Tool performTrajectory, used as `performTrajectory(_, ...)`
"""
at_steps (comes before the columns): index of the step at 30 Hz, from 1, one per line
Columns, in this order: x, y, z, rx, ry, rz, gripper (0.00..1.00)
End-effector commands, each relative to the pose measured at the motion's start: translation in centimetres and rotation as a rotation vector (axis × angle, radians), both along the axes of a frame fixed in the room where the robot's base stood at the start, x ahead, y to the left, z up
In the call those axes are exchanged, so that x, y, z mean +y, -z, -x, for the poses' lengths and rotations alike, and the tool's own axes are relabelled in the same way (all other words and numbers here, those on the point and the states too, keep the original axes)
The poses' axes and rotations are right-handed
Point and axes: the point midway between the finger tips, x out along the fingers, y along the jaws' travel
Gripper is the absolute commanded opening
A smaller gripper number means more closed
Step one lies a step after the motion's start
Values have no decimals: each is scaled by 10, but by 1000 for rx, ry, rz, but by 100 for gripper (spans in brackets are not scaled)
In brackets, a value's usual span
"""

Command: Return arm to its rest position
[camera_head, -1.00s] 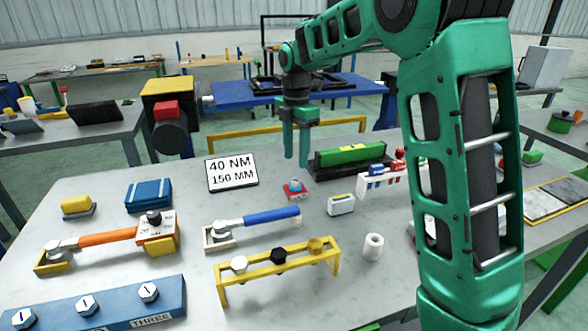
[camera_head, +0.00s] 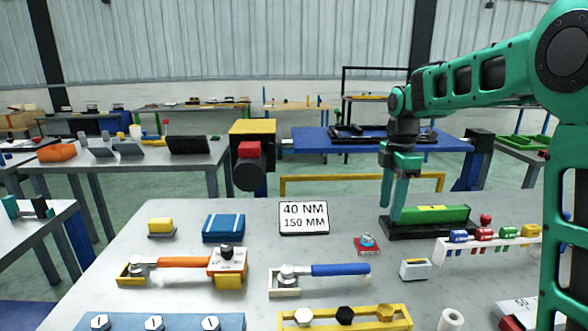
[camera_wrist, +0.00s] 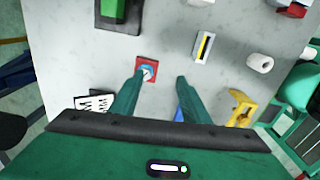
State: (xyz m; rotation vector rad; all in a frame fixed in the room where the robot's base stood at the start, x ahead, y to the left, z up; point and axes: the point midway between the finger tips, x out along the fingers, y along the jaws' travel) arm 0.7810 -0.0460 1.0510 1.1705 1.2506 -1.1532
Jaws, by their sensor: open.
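My green arm reaches in from the right in the head view, and my gripper (camera_head: 392,190) hangs down over the back of the grey table. Its two fingers point downward. In the wrist view the fingers of my gripper (camera_wrist: 154,92) stand apart with nothing between them but bare tabletop beyond. A small red block with a blue-grey top (camera_wrist: 147,70) shows just past the left fingertip; it also sits on the table in the head view (camera_head: 367,244). From the head view my gripper appears in front of or above the left end of the green bar (camera_head: 435,214); the exact gap is unclear.
The grey table (camera_head: 190,290) carries an orange-handled wrench (camera_head: 185,262), a blue-handled wrench (camera_head: 340,270), a 40 NM sign (camera_head: 304,217), a white rack (camera_head: 480,249) and a yellow rack (camera_head: 365,317). A blue platform (camera_head: 310,138) stands behind. Air above the table is free.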

Motion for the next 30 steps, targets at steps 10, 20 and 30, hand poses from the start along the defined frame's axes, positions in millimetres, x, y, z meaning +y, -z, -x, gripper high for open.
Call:
performTrajectory(10, -83, 4, 130, 14, 840, -27, 42)
performTrajectory(20, -121, 37, 265, 31, 1622, -21, 42)
performTrajectory(30, -127, 74, 356, 30, 2149, 5, 42)
